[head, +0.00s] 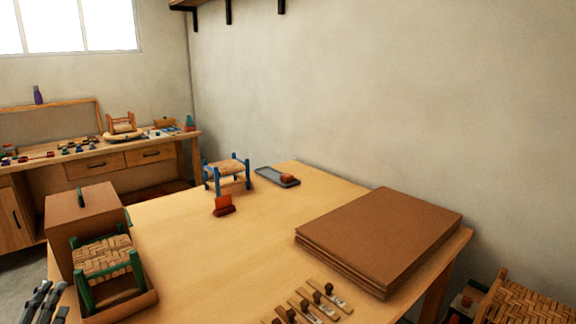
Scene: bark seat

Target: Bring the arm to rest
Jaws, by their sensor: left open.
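My left gripper (46,302) shows at the bottom left corner, at the left edge of the table (240,262). It is open, with nothing seen between its fingers. It is left of a small stool with green legs and a woven bark seat (102,256), apart from it. That stool stands in a brown tray (120,308). My right gripper is not in view.
A brown box (80,212) stands behind the green stool. A blue-legged stool (226,172), a red-orange block (224,206), a grey tray (277,176), stacked brown boards (382,236) and several wooden strips (322,295) are on the table. The table's middle is clear.

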